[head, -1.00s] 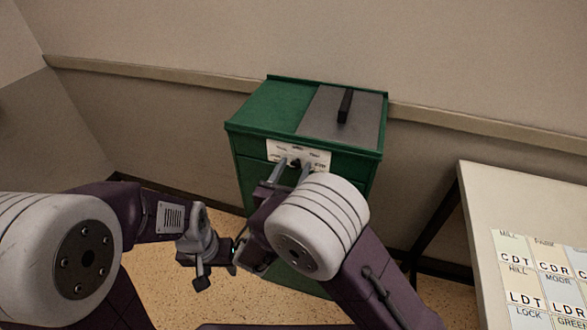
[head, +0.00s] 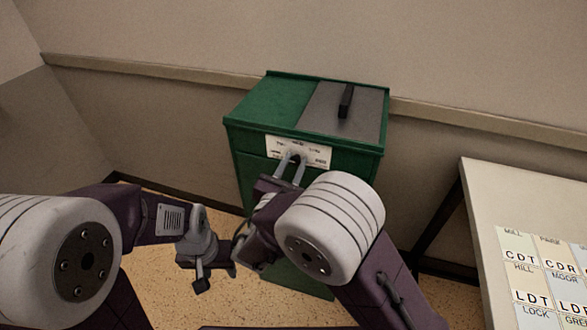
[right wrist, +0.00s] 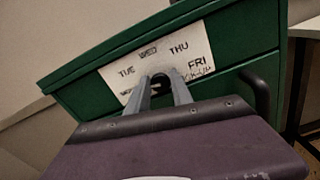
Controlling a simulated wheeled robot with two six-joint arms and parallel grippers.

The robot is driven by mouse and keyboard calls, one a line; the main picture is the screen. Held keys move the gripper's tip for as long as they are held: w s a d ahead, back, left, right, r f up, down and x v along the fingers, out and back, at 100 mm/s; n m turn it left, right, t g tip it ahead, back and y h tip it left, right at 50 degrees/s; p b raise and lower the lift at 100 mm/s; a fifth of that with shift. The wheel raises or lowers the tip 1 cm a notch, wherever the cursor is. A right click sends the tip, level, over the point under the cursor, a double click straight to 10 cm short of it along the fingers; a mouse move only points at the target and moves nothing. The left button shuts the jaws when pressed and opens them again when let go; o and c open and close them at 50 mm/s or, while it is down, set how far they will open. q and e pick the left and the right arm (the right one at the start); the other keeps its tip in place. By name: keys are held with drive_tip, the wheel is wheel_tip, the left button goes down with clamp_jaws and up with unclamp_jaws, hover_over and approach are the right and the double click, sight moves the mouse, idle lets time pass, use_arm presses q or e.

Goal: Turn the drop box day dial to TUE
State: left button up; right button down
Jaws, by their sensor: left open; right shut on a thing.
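The green drop box (head: 250,113) stands against the wall. A white label plate (head: 316,154) on its front carries the day dial. In the right wrist view the label (right wrist: 193,42) reads TUE, WED, THU and FRI around the dark dial knob (right wrist: 160,78), with partly hidden lettering at lower left. My right gripper (head: 294,157) is shut on the knob; its fingers (right wrist: 163,82) hide much of it. I cannot tell which day the dial points to. My left gripper (head: 205,264) is open, low and left of the box, apart from it.
The box has a grey lid panel with a black handle (head: 346,101). A pale table (head: 500,195) with lettered cards (head: 530,270) stands at the right. Speckled floor shows left of the box. My right arm covers part of the box front.

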drive_tip(key=m+b, duration=0.4)
drive_tip(key=b, duration=0.1)
drive_tip(key=shift+f+m, duration=0.25)
drive_tip(key=shift+m, duration=0.15)
drive_tip(key=shift+r+m+b, duration=0.2)
drive_tip(key=shift+m+b, duration=0.8)
drive_tip(key=shift+b, duration=0.4)
drive_tip(key=c, duration=1.1)
unclamp_jaws()
drive_tip(key=shift+c, duration=0.2)
drive_tip(key=shift+s, duration=0.15)
drive_tip(key=p+v, duration=0.1)
drive_tip(key=v, duration=0.8)
